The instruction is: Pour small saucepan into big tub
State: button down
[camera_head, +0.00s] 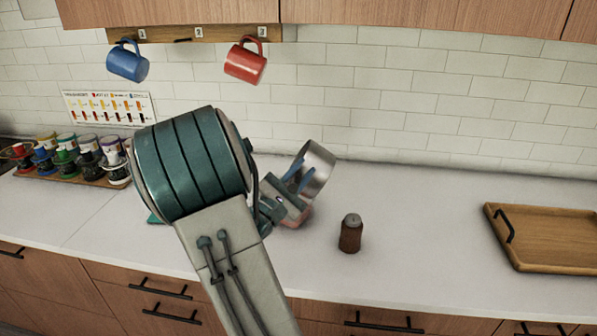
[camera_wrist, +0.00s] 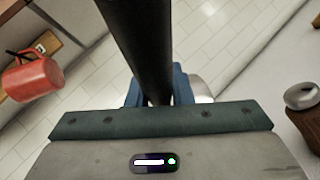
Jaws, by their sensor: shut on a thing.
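The small saucepan (camera_head: 319,166) is a shiny metal pan held in the air above the counter, tipped well over onto its side. My gripper (camera_head: 299,180) is shut on its handle. In the wrist view the black handle (camera_wrist: 140,45) runs between the blue fingers of my gripper (camera_wrist: 154,88), and a bit of the metal pan (camera_wrist: 203,88) shows behind them. A pinkish rounded thing (camera_head: 299,218) sits low beneath my gripper, mostly hidden; I cannot tell whether it is the big tub. The pan's contents are not visible.
A brown shaker (camera_head: 350,235) stands on the counter to the right. A wooden tray (camera_head: 550,240) lies far right, with clear white counter between. Several paint jars (camera_head: 75,155) stand at left. Blue (camera_head: 127,62) and red (camera_head: 245,62) mugs hang from a rack above.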

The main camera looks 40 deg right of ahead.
jog(key=w+a+n+t+y+p, duration=0.2)
jog(key=w+a+n+t+p, duration=0.2)
jog(key=n+t, duration=0.3)
jog(key=w+a+r+n+t+y+p, duration=0.1)
jog(key=w+a+n+t+y+p, duration=0.1)
jog(key=w+a+n+t+p, duration=0.2)
jog(key=shift+w+n+t+p, duration=0.65)
jog(key=shift+n+t, duration=0.95)
jog(key=shift+n, duration=2.8)
jog(key=shift+r, duration=0.1)
